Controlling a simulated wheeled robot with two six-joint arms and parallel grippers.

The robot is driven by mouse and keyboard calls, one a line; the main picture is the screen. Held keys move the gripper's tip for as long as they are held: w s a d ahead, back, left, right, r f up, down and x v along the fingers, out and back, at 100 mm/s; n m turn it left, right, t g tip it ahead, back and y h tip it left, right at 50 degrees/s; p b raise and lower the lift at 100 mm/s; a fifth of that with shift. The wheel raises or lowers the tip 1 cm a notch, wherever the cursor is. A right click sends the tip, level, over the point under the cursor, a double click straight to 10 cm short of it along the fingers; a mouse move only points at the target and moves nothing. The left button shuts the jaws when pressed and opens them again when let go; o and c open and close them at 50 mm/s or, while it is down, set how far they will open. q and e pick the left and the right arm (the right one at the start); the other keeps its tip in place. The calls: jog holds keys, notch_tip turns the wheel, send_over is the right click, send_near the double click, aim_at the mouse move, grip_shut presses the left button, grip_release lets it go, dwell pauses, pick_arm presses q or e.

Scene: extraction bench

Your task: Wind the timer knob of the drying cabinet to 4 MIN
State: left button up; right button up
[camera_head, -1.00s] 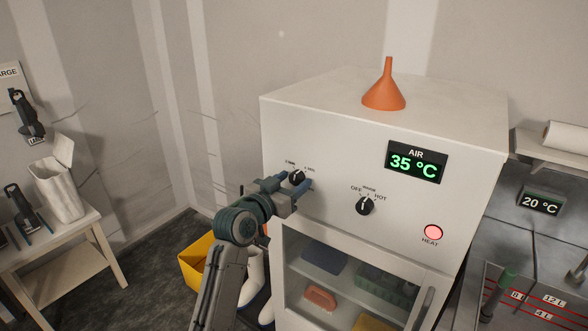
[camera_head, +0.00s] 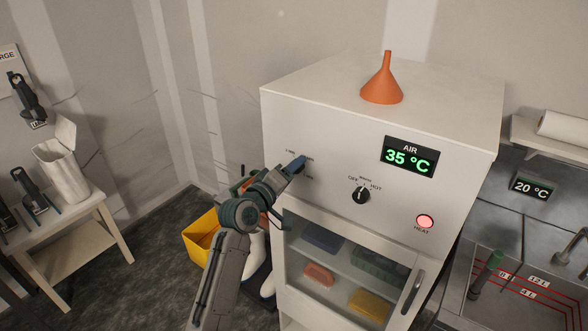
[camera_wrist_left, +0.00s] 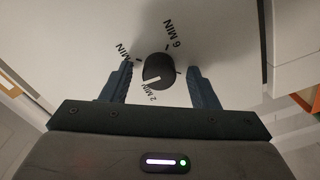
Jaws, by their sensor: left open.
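The drying cabinet (camera_head: 330,150) is a white box with a green "AIR 35 °C" display (camera_head: 409,157). Its dark timer knob (camera_wrist_left: 158,70) shows in the left wrist view, with "6 MIN" and "2 MIN" labels and another "MIN" label partly readable around it. The knob's white pointer mark is on its lower side, close to "2 MIN". My left gripper (camera_head: 291,171) is at the panel's left side, open, one finger on each side of the knob with small gaps. In the head view the gripper hides the knob. My right gripper is not in view.
A second knob (camera_head: 361,195) marked OFF to HOT and a lit red HEAT lamp (camera_head: 425,221) are right of the gripper. An orange funnel (camera_head: 382,82) stands on the cabinet. The glass door (camera_head: 345,265) is below. A yellow bin (camera_head: 200,238) is on the floor at left.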

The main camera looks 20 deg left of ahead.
pick_arm(q)
jog(key=n, duration=0.6)
jog(key=c, duration=1)
jog(key=m+b, duration=0.7)
jog(key=m, duration=0.3)
jog(key=shift+f, duration=0.2)
jog(key=o, duration=0.6)
jog(key=shift+r+m, duration=0.2)
jog(key=shift+m, duration=0.2)
jog(key=o, duration=0.4)
